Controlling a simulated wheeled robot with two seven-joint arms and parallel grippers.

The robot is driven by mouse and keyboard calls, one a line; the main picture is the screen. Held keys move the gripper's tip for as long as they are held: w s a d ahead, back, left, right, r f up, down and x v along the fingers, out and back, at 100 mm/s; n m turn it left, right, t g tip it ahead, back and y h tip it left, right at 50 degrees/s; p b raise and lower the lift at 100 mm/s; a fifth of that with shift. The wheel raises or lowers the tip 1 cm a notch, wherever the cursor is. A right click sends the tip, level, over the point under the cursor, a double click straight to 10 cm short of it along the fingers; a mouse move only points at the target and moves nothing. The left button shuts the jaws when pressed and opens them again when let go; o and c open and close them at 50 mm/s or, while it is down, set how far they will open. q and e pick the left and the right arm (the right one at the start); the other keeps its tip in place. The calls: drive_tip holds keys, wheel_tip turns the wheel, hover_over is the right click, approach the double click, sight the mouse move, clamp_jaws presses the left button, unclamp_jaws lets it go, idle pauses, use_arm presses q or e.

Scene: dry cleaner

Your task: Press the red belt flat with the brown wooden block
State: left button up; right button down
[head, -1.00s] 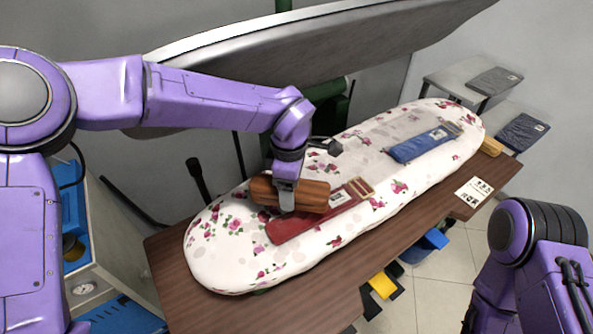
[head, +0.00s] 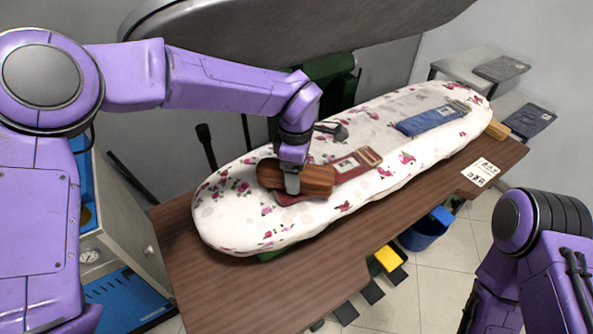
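The red belt (head: 347,171) lies folded on the flowered ironing board (head: 225,232), with a tan buckle end to the right and a pale label on it. The brown wooden block (head: 318,181) is over the left part of the belt and hides much of it. My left gripper (head: 291,185) is shut on the block from above. The block looks to rest on the belt, though the contact is hidden. My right arm is at the lower right, and its gripper is out of the frame.
A blue belt (head: 432,118) lies on the board's right part. The raised press lid (head: 300,45) hangs behind the board. A brown table (head: 215,290) runs along the front, with a printed card (head: 481,172) at its right. A blue bin (head: 425,230) stands on the floor.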

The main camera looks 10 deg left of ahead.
use_arm(q)
drive_tip(key=shift+s+r, duration=0.4)
drive_tip(key=shift+s, duration=0.3)
drive_tip(key=shift+w+f, duration=0.55)
drive_tip(key=shift+w, duration=0.1)
drive_tip(key=shift+s, duration=0.35)
drive_tip(key=shift+w+f, duration=0.15)
drive_tip(key=shift+w, duration=0.05)
use_arm(e)
drive_tip(key=shift+s+f, duration=0.15)
drive_tip(key=shift+s, duration=0.15)
use_arm(q)
drive_tip(key=shift+s, duration=0.1)
drive_tip(key=shift+s+f+p, duration=0.1)
drive_tip(key=shift+f+p, duration=0.1)
drive_tip(key=shift+p, duration=0.2)
use_arm(e)
drive_tip(key=shift+r, duration=0.6)
idle(0.4)
